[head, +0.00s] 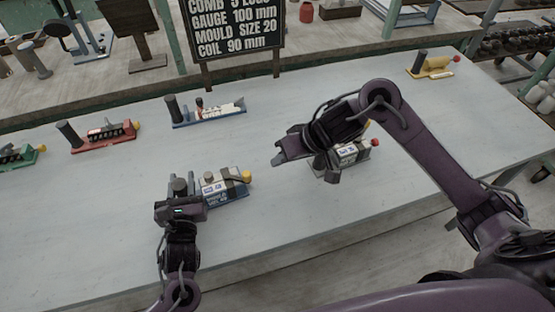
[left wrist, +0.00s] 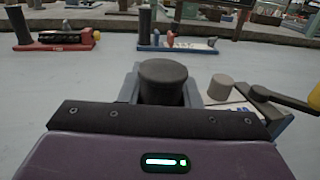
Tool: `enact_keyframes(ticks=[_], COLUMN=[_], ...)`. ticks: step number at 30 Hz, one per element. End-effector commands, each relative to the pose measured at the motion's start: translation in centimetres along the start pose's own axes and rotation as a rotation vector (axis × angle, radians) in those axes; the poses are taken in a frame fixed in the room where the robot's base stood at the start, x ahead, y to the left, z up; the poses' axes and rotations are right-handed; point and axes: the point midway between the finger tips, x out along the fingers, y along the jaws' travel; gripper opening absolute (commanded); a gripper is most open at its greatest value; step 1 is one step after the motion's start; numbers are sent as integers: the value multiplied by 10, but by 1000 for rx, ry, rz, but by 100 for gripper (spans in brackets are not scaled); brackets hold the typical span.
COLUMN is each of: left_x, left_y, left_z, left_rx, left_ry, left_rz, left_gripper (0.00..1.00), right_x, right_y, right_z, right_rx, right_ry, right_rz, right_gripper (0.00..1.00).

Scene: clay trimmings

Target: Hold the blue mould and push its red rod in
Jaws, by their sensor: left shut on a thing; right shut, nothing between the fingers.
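The blue mould (head: 228,190) lies on the table at centre left, with a white labelled body, a dark clamp and a yellow knob (head: 247,176) at its right end. My left gripper (head: 180,187) is shut on its black upright post (left wrist: 163,82), at its left end. No red rod shows on this mould. My right gripper (head: 327,172) is shut and empty, in front of a white-bodied mould (head: 350,152) with a red knob (head: 375,142); it hides part of that mould, and whether they touch is unclear.
Another blue-based mould (head: 210,115) stands behind. A red mould (head: 98,138) and a green mould (head: 18,156) stand at left, a yellow mould (head: 430,68) at far right. A sign (head: 236,28) stands at the back. The table between the grippers is clear.

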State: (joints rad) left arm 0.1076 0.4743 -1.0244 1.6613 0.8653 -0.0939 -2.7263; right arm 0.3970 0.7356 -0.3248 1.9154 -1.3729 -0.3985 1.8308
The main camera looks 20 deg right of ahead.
Motion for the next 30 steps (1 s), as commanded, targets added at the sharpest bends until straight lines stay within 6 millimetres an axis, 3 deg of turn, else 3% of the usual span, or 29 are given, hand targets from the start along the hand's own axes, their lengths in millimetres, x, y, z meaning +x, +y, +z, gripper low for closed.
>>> enact_keyframes(ticks=[6,7,12,23,30], left_x=[-2,-2,-1,-7,-50], left_y=[-2,-2,-1,-1,-1], left_z=[-6,-6,-4,-2,-3], left_rx=[3,3,1,1,0], left_ry=[14,14,8,4,9], left_rz=[-5,-5,-3,-2,-3], left_gripper=[0,33,55,55,55], right_x=[1,1,1,0,0], right_y=[0,0,0,0,0], right_z=[0,0,0,0,0], right_rx=[0,0,0,0,-1], right_ry=[0,0,1,1,0], right_rz=[1,1,1,1,1], right_gripper=[0,0,0,0,0])
